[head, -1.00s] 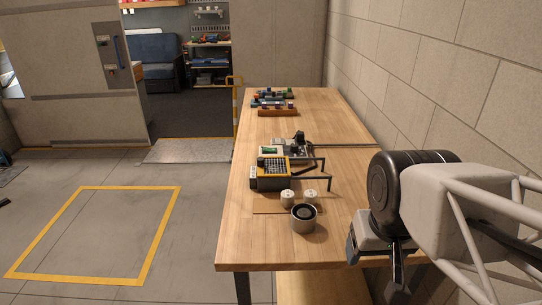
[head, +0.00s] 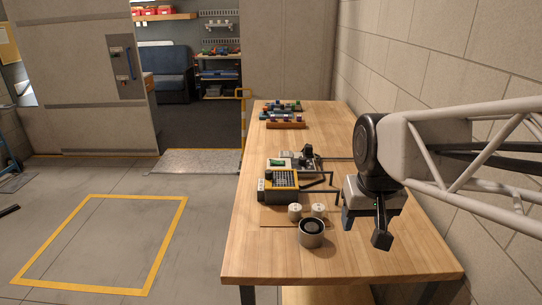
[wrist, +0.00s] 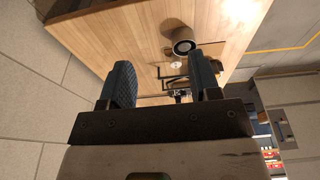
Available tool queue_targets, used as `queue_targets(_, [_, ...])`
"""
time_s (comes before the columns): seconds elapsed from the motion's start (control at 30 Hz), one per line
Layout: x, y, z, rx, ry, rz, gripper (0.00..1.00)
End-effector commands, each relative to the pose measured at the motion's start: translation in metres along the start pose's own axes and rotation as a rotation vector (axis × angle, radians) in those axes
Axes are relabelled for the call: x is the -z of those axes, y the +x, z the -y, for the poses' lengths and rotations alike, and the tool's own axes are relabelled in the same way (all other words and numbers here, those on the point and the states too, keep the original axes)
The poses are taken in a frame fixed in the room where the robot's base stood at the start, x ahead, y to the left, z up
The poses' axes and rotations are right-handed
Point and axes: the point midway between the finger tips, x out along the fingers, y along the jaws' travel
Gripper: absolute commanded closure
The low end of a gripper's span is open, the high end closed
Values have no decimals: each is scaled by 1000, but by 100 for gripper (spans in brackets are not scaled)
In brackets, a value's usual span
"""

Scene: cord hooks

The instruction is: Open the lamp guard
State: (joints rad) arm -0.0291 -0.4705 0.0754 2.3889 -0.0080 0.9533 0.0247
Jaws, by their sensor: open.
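A box with a yellow frame and a dark grid on its top (head: 282,179) sits on the wooden bench, left of my gripper in the head view. The grid looks like the lamp guard, but it is too small to be sure, and its hinge or latch cannot be made out. My gripper (head: 366,228) is above the bench's right side, pointing down, apart from the box. In the wrist view my gripper (wrist: 162,82) has its two blue-grey fingers spread with nothing between them. Dark bent bars (wrist: 172,78) show beyond the fingers there.
A round grey cup-like cylinder (head: 311,233) and two small white cylinders (head: 295,212) stand in front of the box. Black bent bars (head: 331,181) lie right of it. Racks of coloured items (head: 283,115) are farther back. A block wall (head: 440,70) bounds the right side.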

Motion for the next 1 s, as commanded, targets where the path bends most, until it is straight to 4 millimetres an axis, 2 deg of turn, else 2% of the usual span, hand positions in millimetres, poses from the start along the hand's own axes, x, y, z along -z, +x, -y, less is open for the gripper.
queue_targets(0.1, [28,0,6,3,-9,12,43])
queue_targets(0.47, [110,8,24,9,-33,43,43])
queue_targets(1.0, [229,43,62,16,-69,92,43])
